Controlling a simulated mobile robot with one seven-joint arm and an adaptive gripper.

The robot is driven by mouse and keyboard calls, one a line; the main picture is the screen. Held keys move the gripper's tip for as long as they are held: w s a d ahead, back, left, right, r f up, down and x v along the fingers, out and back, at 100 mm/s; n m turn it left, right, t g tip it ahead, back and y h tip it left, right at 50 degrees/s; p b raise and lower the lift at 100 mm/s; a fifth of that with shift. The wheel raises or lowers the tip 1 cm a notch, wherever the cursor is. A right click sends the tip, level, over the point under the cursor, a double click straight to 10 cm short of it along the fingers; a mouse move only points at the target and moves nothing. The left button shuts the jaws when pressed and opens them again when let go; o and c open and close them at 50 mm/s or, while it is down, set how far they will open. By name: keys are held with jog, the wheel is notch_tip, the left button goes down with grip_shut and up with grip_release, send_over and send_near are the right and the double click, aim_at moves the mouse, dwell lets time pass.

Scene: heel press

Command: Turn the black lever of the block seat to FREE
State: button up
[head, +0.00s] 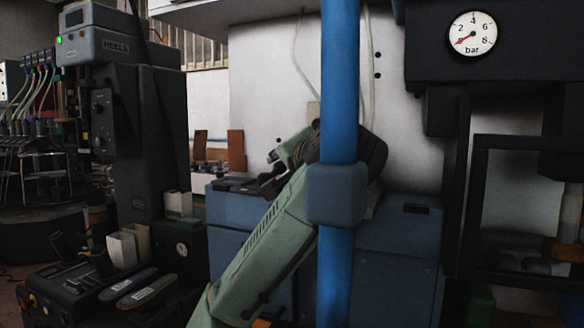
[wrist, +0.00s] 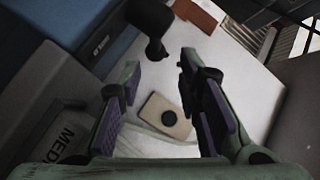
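My gripper (wrist: 158,75) is open, with its two purple-padded fingers well apart and nothing between them. In the head view my gripper (head: 273,167) is above the blue cabinet (head: 232,209), near its top. In the wrist view a black lever-like part with a rounded end (wrist: 155,47) stands just beyond the fingertips, at the upper middle. It looks apart from both fingers. A small pale label (wrist: 102,45) is on the blue face beside it; I cannot read it fully. No FREE mark is readable. The lever cannot be made out clearly in the head view.
A blue column (head: 338,75) blocks part of the head view. A beige wall plate with a black disc (wrist: 165,115) shows behind the fingers. A grey box marked "MED" (wrist: 60,130) is at the wrist view's left. A pressure gauge (head: 472,34) is at upper right.

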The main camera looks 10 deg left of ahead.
jog(key=shift+s+d+f, duration=0.15)
jog(key=shift+s+f, duration=0.05)
jog(key=shift+s, duration=0.2)
jog(key=shift+v, duration=1.1)
jog(key=shift+d, duration=0.1)
